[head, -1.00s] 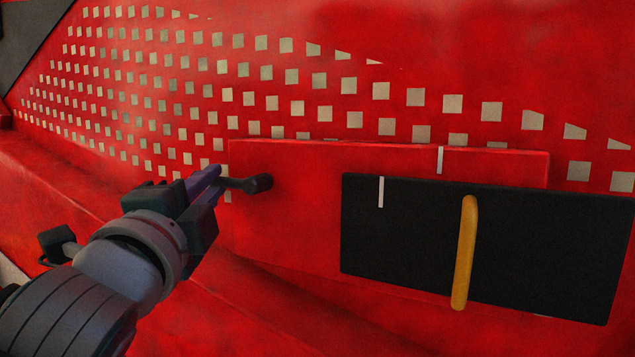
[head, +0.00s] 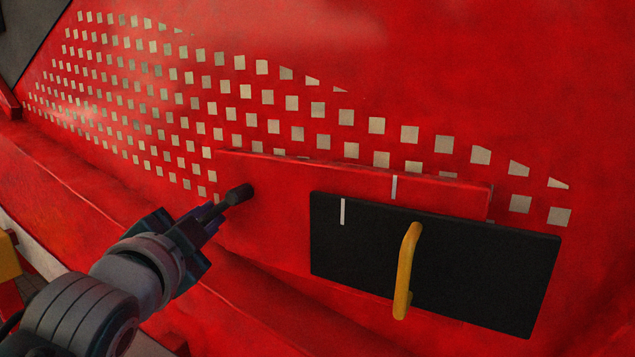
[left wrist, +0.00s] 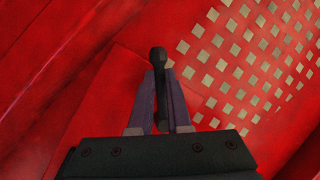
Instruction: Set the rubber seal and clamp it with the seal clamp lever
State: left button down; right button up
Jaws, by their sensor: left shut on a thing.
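The seal clamp lever (head: 238,195) is a short dark bar with a thick black knob, at the left end of a red plate (head: 265,210). My left gripper (head: 208,222) is shut on the lever, with the knob sticking out beyond the fingertips, up and to the right. In the left wrist view the lever (left wrist: 157,57) stands upright between the two purple-grey fingers (left wrist: 158,105). The lever's pivot is hidden by the gripper. I cannot make out the rubber seal. My right gripper is not in view.
A black panel (head: 470,270) with a yellow upright handle (head: 405,270) sits in front of the red plate, to the right. White marks show on the panel (head: 342,211) and plate (head: 394,187). The red wall (head: 440,60) has rows of square holes. A red ledge (head: 70,190) runs at lower left.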

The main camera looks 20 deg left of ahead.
pick_arm(q)
jog(key=n+p, duration=0.1)
jog(key=p, duration=0.1)
jog(key=d+f+n+g+h+p, duration=0.1)
jog(key=n+p, duration=0.1)
jog(key=shift+d+n, duration=0.3)
jog(key=n+p, duration=0.1)
jog(key=d+n+g+h+p, duration=0.1)
jog(key=shift+s+d+f+h+p, duration=0.1)
jog(key=shift+f+h+p, duration=0.2)
jog(key=shift+f, duration=0.05)
jog(key=shift+d+f+n+h+p, duration=0.15)
jog(key=shift+d+n+h+p, duration=0.15)
jog(key=shift+n+p, duration=0.1)
jog(key=shift+f, duration=0.1)
jog(key=c, duration=0.9)
grip_release()
jog(key=shift+o, duration=0.2)
jog(key=v, duration=1)
jog(key=shift+r, duration=0.25)
